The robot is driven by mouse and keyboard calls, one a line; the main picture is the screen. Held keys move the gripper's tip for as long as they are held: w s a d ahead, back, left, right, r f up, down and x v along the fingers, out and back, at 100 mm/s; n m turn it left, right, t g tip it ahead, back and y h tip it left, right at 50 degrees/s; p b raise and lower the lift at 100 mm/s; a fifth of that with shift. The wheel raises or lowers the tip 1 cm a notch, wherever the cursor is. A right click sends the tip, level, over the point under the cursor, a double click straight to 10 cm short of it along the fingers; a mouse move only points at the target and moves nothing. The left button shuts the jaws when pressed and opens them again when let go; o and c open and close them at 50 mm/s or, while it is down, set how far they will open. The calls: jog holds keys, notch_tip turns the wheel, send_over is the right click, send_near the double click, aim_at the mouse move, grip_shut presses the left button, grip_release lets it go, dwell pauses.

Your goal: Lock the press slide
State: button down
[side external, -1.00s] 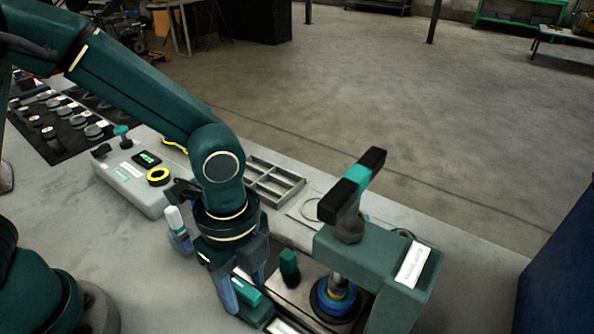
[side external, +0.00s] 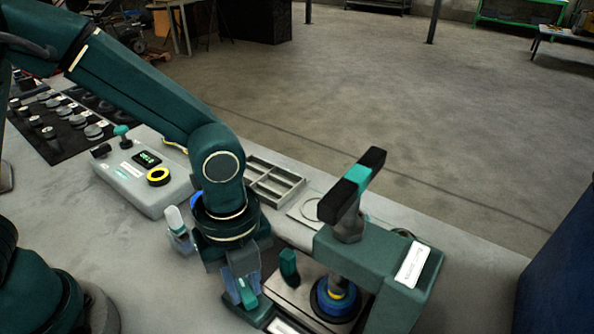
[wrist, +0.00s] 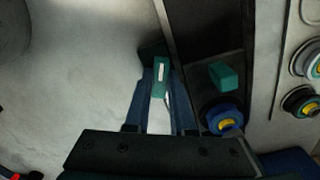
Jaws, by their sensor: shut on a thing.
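The teal press (side external: 375,262) stands at the front right, with a black and teal T-handle (side external: 352,185) on top. Its flat slide plate (side external: 303,296) carries a blue ringed stack (side external: 335,300) under the press head. A small upright teal grip (side external: 289,266) stands on the slide and also shows in the wrist view (wrist: 224,76). My gripper (side external: 245,297) points down left of the slide and is shut on a teal lever with a white stripe (wrist: 161,76). The fingers hide part of this lever, and I cannot tell its lock position.
A grey control box (side external: 143,180) with a yellow ring button and a green display stands behind on the left. A grey compartment tray (side external: 275,182) lies behind my gripper. A small bottle (side external: 177,222) stands close to my wrist.

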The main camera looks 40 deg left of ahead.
jog(key=m, duration=0.5)
dwell(0.5)
jog(key=shift+m, duration=0.5)
jog(key=m, duration=0.3)
jog(key=shift+m, duration=0.4)
